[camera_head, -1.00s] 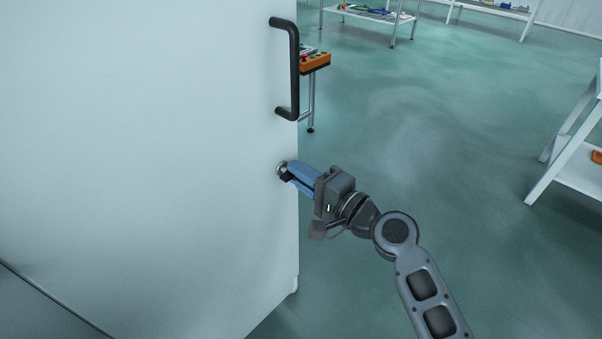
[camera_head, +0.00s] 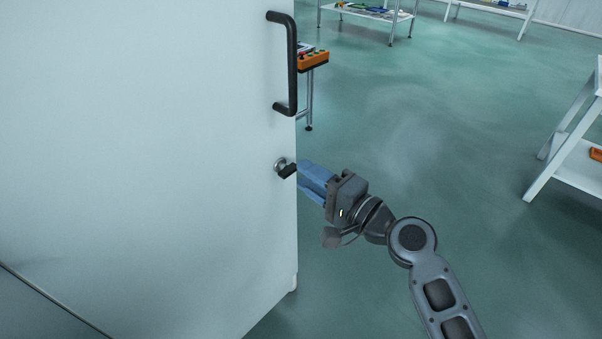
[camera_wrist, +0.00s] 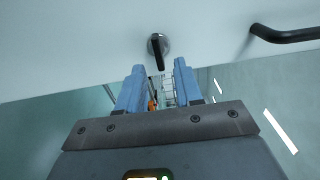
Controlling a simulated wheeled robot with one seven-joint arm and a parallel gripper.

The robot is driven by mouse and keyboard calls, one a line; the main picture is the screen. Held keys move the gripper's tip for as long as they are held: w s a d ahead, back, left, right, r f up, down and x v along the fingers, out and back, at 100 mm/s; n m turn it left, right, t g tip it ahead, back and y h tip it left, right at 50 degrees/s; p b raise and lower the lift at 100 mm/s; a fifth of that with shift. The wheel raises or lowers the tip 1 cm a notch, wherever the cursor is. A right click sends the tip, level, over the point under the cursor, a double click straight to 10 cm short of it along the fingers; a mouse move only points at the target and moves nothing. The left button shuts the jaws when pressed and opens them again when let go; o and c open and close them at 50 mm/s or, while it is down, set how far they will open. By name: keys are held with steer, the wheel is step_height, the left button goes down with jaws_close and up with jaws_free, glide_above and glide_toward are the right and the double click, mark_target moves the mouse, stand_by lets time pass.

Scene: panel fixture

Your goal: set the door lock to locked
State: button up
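The door lock (camera_head: 280,165) is a round metal disc with a small black thumb-turn (camera_head: 288,171) on the white door panel, near its right edge below the black handle. The lock also shows in the wrist view (camera_wrist: 158,45), where the black turn lies roughly along the line of my fingers. My gripper (camera_head: 309,181) has blue fingers and is just to the right of the thumb-turn, backed off from it. In the wrist view my gripper (camera_wrist: 158,68) is open, with an empty gap between the fingers and the lock beyond the tips.
A black bar handle (camera_head: 291,65) is fixed to the white door (camera_head: 150,150) above the lock. An orange control box (camera_head: 313,61) sits on a stand behind the door edge. A white shelf (camera_head: 572,150) stands at the right. Green floor between is clear.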

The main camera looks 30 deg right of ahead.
steer(key=v, duration=0.5)
steer(key=shift+b, duration=0.4)
steer(key=s+f+n+g+h, duration=0.15)
steer(key=s+f, duration=0.25)
steer(key=s, duration=0.4)
steer(key=s+f+n+g+h, duration=0.1)
steer(key=s+f+n+h, duration=0.25)
steer(key=s, duration=0.45)
steer(key=s+a+r+n, duration=0.1)
steer(key=s+r+n, duration=0.2)
steer(key=s, duration=0.5)
steer(key=s+a+r+n, duration=0.2)
steer(key=s+r+n, duration=0.2)
steer(key=s, duration=0.5)
steer(key=n, duration=0.2)
steer(key=shift+s+a+r+n+h, duration=0.2)
steer(key=shift+s+r+n+h, duration=0.05)
steer(key=shift+s+n+h, duration=0.05)
